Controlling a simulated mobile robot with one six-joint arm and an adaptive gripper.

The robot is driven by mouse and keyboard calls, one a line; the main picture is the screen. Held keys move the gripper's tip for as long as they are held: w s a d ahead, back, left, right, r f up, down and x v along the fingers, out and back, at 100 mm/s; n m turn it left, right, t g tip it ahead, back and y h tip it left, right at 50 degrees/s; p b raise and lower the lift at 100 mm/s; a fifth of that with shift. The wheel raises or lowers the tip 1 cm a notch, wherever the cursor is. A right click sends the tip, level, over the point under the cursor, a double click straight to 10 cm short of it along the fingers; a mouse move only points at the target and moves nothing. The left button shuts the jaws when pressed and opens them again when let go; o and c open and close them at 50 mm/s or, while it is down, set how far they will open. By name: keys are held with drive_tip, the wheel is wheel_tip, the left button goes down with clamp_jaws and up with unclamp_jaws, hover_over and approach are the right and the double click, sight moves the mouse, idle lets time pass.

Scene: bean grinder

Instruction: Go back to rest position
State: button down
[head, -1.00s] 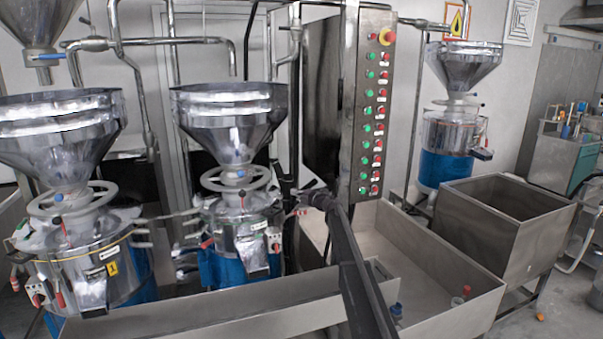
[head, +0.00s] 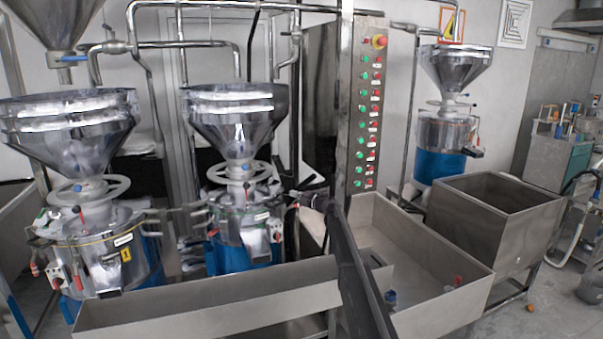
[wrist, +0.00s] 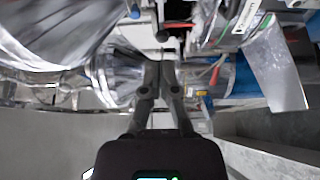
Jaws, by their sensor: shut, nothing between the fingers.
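My gripper shows in the wrist view (wrist: 160,75), its two dark fingers brought together with nothing between them. In the head view my dark arm rises from the bottom edge, and its end (head: 300,198) is beside the middle grinder (head: 243,235). That grinder has a steel hopper (head: 235,130) on top and a blue base. I cannot tell from the head view whether the gripper touches the grinder. In the wrist view, steel machine parts and a hanging metal plate (wrist: 275,65) surround the fingers.
A second grinder (head: 100,245) stands at the left, a third (head: 443,135) at the back right. A control panel (head: 368,115) with green and red buttons rises behind my arm. Steel troughs (head: 440,310) lie in front, with a deep steel bin (head: 530,225) at the right.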

drive_tip(key=s+d+m+t+h, duration=0.7)
drive_tip(key=s+d+m+h, duration=0.5)
drive_tip(key=d+m, duration=0.3)
drive_tip(key=s+d+f+m+g+h, duration=0.55)
drive_tip(key=s+d+m, duration=0.2)
drive_tip(key=s, duration=0.55)
drive_tip(key=s+d+f+m+g, duration=0.1)
drive_tip(key=s+f+m+g, duration=0.15)
drive_tip(key=s+f, duration=0.45)
drive_tip(key=s+d+f+m+g, duration=0.15)
drive_tip(key=s+g, duration=0.25)
drive_tip(key=s, duration=0.7)
drive_tip(key=s+a+f+g+y, duration=0.1)
drive_tip(key=s+g, duration=0.1)
drive_tip(key=s, duration=0.5)
drive_tip(key=s+a+f+m+g+y, duration=0.1)
drive_tip(key=s+a+f+g, duration=0.1)
drive_tip(key=s, duration=0.5)
drive_tip(key=s+a+f+g+y, duration=0.1)
drive_tip(key=s+a+g, duration=0.1)
drive_tip(key=s, duration=0.5)
drive_tip(key=shift+s+a+f+g+y, duration=0.2)
drive_tip(key=shift+s+f+g+y, duration=0.1)
drive_tip(key=shift+s+f+y, duration=0.1)
